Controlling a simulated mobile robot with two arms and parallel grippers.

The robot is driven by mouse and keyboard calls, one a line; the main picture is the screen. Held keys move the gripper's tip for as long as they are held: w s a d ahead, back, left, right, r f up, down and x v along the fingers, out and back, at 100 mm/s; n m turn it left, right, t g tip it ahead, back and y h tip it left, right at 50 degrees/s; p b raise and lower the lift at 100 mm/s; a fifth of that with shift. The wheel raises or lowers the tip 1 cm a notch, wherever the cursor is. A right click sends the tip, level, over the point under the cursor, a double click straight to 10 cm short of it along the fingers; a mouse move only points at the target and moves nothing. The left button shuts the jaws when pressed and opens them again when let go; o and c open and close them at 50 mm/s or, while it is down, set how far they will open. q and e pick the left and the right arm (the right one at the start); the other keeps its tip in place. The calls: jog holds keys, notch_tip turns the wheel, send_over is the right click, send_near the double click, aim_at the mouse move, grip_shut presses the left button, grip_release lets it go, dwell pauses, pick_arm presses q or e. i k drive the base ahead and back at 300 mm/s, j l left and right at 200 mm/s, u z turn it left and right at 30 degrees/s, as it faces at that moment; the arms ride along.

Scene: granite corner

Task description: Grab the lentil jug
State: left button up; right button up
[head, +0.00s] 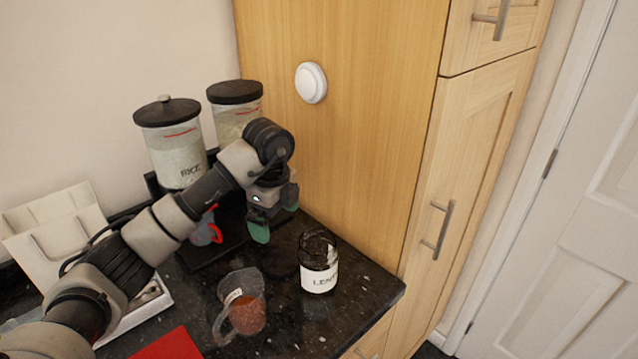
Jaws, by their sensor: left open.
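A clear jug (238,312) with reddish-orange contents, a handle on its left and a pale label stands upright on the dark granite counter (280,335). To its right stands a dark glass jar (319,278) with an open top and a white label that starts "LENT". My left gripper (274,214) is open and empty, with green fingertips, above the counter behind the jug and jar. It touches neither of them. My right gripper is out of view.
Two black-lidded dispensers (174,155), one labelled "RICE", stand at the back. A container with a red handle (206,232) is partly hidden behind my arm. A wooden cabinet (340,130) borders the counter. A red sheet (168,346) lies at front left.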

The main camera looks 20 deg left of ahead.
aim_at(249, 320)
jog(key=k+l, duration=0.2)
jog(key=k, duration=0.3)
jog(key=k+l, duration=0.2)
jog(key=k, duration=0.25)
jog(key=k+l, duration=0.2)
jog(key=k, duration=0.3)
